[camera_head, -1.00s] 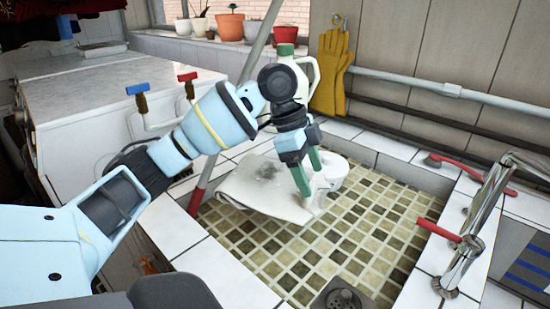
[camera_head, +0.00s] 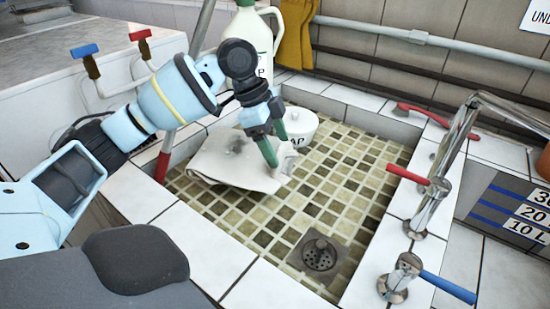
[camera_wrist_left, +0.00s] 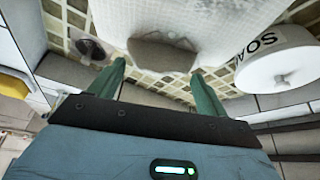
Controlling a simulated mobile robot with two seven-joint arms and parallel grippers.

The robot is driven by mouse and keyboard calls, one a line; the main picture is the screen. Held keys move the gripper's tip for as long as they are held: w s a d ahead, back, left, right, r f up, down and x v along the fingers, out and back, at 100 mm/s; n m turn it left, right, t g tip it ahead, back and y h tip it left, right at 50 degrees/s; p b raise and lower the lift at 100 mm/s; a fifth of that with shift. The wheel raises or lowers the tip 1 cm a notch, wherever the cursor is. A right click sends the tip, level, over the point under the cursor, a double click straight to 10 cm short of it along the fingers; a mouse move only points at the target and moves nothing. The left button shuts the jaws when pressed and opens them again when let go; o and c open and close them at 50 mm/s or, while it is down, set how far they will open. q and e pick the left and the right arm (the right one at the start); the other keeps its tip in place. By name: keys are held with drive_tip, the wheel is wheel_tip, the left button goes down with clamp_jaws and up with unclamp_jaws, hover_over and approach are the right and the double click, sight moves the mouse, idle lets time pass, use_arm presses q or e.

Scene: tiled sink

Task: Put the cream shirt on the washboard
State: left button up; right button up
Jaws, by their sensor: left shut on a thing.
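The cream shirt (camera_head: 235,165) is a pale folded cloth with a dark stain, at the far left of the tiled sink in the head view. My left gripper (camera_head: 275,150) is shut on its right edge. In the left wrist view, a fold of the shirt (camera_wrist_left: 165,52) shows between the green fingers of the gripper (camera_wrist_left: 158,70). I cannot tell whether the shirt rests on the sink floor or hangs just above it. No washboard can be made out in these frames. My right gripper is not in view.
A white soap bowl (camera_head: 301,124) stands behind the shirt, and also shows in the wrist view (camera_wrist_left: 278,62). A white jug (camera_head: 246,45) stands on the back ledge. The drain (camera_head: 320,254) and tap (camera_head: 432,195) are to the right. The sink's middle floor is clear.

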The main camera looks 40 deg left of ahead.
sight(256, 152)
use_arm(q)
wheel_tip(256, 152, down, 4)
drive_tip(key=shift+f+b, duration=0.1)
drive_tip(key=shift+b, duration=0.4)
drive_tip(key=shift+f, duration=0.25)
drive_tip(key=shift+f, duration=0.15)
drive_tip(key=o, duration=1.3)
drive_tip(key=shift+c, duration=0.2)
drive_tip(key=shift+a+r, duration=0.1)
drive_tip(key=shift+r, duration=0.25)
drive_tip(key=p+v, duration=0.2)
drive_tip(key=v, duration=0.9)
drive_tip(key=shift+a+r, duration=0.1)
drive_tip(key=shift+r, duration=0.15)
